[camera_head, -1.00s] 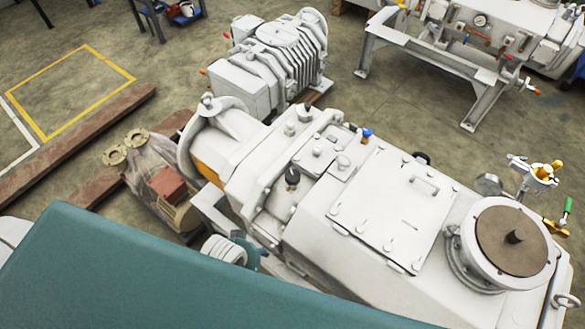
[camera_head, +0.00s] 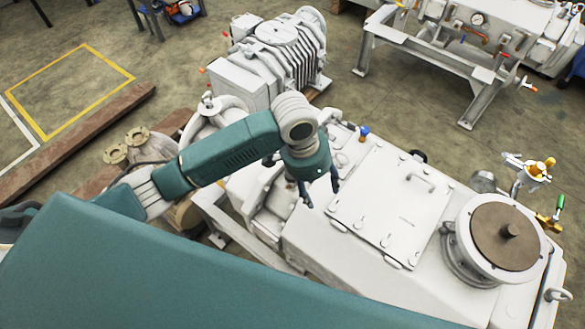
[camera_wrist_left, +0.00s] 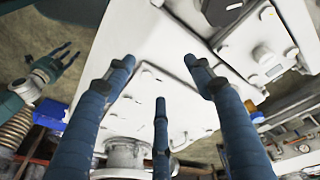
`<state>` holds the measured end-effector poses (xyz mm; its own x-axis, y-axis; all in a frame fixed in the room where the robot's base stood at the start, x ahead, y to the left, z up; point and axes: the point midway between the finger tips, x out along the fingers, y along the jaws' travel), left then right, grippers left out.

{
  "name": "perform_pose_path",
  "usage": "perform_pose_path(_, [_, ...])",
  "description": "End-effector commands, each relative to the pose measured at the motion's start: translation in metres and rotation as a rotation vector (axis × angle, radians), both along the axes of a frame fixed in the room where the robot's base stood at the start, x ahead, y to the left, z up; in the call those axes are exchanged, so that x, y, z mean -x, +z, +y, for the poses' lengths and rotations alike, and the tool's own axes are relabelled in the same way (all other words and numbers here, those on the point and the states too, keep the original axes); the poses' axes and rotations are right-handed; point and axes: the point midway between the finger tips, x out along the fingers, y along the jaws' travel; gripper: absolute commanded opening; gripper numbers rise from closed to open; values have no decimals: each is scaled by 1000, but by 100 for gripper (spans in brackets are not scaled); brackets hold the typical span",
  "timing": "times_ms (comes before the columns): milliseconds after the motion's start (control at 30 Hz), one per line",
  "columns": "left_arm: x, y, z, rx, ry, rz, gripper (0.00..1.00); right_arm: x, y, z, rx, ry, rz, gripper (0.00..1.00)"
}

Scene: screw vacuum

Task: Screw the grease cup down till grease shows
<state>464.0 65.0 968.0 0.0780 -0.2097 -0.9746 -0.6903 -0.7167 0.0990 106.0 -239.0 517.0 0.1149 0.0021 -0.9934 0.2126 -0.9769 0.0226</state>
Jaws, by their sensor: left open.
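My left gripper (camera_head: 321,196) hangs above the light grey machine (camera_head: 330,235), left of its bolted cover plate (camera_head: 385,205). Its fingers are spread and empty; they also show in the left wrist view (camera_wrist_left: 159,66), with the pale machine surface beyond them. I cannot single out the grease cup for sure. A small dark-topped fitting on the machine is hidden behind my left gripper in the head view. A dark round part (camera_wrist_left: 226,8) shows at the top of the left wrist view. My right gripper (camera_wrist_left: 67,53) seems to show small at the left of that view.
A brown-topped round flange (camera_head: 497,235) stands at the machine's right end. A finned blower (camera_head: 280,55) sits behind. A blue-capped fitting (camera_head: 363,132) rises near the cover plate. Another machine (camera_head: 485,45) stands at the back right. Open floor lies at the back left.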

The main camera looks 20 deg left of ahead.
Motion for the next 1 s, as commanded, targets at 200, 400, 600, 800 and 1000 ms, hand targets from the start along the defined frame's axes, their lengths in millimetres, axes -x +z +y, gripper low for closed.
perform_pose_path(200, [-43, 44, 57, -157, 17, 53, 53, 10, 0, 6, -6, -3, 17, 40])
perform_pose_path(400, [-54, 63, 82, -209, 47, 83, 53, 19, 1, 9, -8, -4, 29, 40])
perform_pose_path(600, [-54, 46, 84, -212, 51, 91, 53, 21, 8, 8, -8, -3, 32, 40])
perform_pose_path(800, [-54, 8, 84, -213, 50, 89, 53, 19, 20, 4, -3, -1, 29, 40])
perform_pose_path(1000, [-55, -25, 83, -212, 49, 88, 53, 16, 28, 2, -1, 1, 25, 40])
